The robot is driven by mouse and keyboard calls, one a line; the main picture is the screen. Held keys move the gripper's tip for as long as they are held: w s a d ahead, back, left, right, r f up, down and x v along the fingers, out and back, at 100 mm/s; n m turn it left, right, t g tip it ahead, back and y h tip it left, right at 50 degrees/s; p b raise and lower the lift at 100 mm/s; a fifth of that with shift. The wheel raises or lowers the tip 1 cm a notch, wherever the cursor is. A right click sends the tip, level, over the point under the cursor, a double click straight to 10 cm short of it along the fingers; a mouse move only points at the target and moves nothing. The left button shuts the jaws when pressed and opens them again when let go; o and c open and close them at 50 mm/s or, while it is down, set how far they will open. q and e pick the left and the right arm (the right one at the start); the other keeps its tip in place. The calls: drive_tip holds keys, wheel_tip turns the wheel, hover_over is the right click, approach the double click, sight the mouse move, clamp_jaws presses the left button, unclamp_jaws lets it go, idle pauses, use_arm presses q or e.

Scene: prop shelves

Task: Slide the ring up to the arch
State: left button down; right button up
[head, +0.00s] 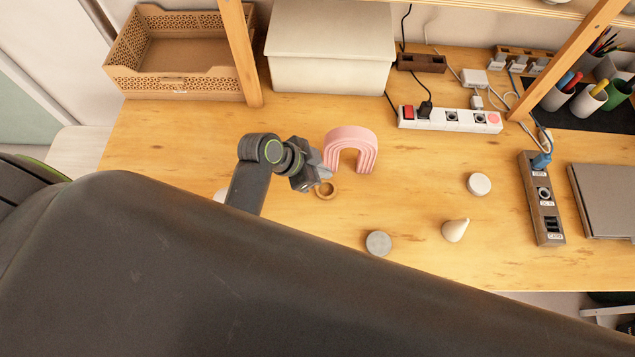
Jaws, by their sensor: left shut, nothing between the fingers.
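A small tan ring (327,194) lies on the wooden desk just in front of the pink ribbed arch (351,146), with a small gap between them. The arch stands near the middle of the desk. My left gripper (327,174) reaches in from the left, shut and empty, and its tip is right at the far side of the ring, partly covering the view of it. I cannot tell whether they touch. My right gripper is not in view.
A grey disc (378,243), a white cone (455,230) and a white disc (479,184) stand to the right. A power strip (450,119) and a white box (331,48) are behind the arch. My dark arm hides the near desk.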

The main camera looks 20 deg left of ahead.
sight(316, 190)
use_arm(q)
wheel_tip(316, 190, down, 8)
drive_tip(key=shift+r+p, duration=0.1)
drive_tip(key=shift+p, duration=0.2)
drive_tip(key=shift+s+a+r+p, duration=0.15)
drive_tip(key=shift+a+p, duration=0.1)
drive_tip(key=shift+p, duration=0.1)
drive_tip(key=shift+s+a, duration=0.15)
drive_tip(key=shift+s+a+p, duration=0.35)
drive_tip(key=shift+s+a, duration=0.25)
drive_tip(key=shift+a, duration=0.25)
